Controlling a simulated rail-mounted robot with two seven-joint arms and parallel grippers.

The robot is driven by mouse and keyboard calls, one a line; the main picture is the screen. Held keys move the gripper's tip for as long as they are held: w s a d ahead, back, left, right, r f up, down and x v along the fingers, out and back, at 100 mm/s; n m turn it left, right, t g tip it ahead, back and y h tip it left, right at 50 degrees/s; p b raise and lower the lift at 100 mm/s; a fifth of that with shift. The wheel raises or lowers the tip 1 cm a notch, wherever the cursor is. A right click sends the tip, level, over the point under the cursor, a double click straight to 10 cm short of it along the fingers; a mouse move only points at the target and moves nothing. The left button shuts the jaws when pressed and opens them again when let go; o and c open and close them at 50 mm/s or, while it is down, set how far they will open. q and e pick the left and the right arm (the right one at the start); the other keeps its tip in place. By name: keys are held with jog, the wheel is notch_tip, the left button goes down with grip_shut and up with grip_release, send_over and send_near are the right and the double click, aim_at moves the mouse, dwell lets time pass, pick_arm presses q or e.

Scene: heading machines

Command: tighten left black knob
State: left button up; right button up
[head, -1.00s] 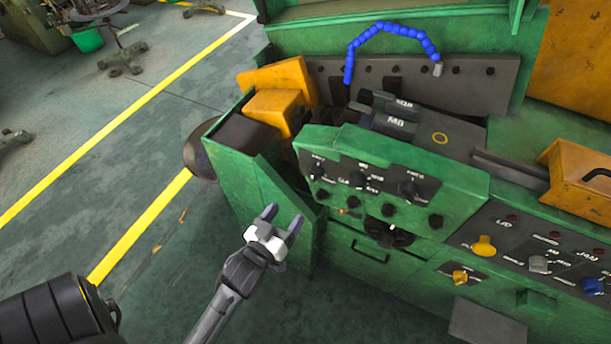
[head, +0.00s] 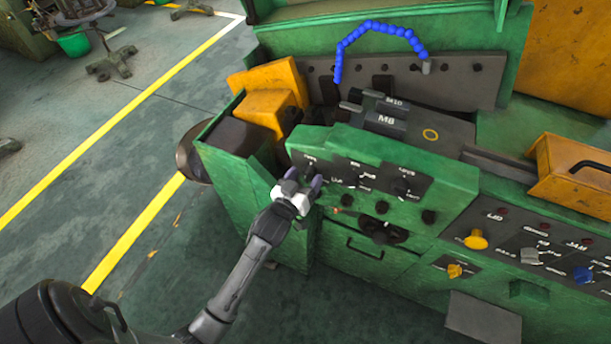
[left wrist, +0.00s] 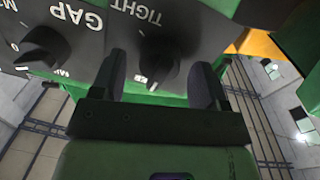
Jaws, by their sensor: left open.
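My left gripper (head: 304,178) is open at the left end of the green control panel (head: 440,205). In the left wrist view, the black knob (left wrist: 158,66) beside the word TIGHT shows between the two spread fingers (left wrist: 160,80). The fingers are on either side of it; I cannot tell whether either touches it. In the head view my gripper hides this left knob. Another black knob (left wrist: 42,48), beside the word GAP, lies outside the fingers. My right gripper is not in view.
The panel carries a middle knob (head: 362,178), a right knob (head: 402,186) and several small black knobs below. A drawer handle (head: 365,248) is underneath. Yellow, grey and blue switches sit at lower right. Open floor (head: 90,170) lies left of the machine.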

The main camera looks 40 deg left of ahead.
pick_arm(q)
jog(key=shift+w+a, duration=0.1)
jog(key=shift+w, duration=0.2)
jog(key=c, duration=0.9)
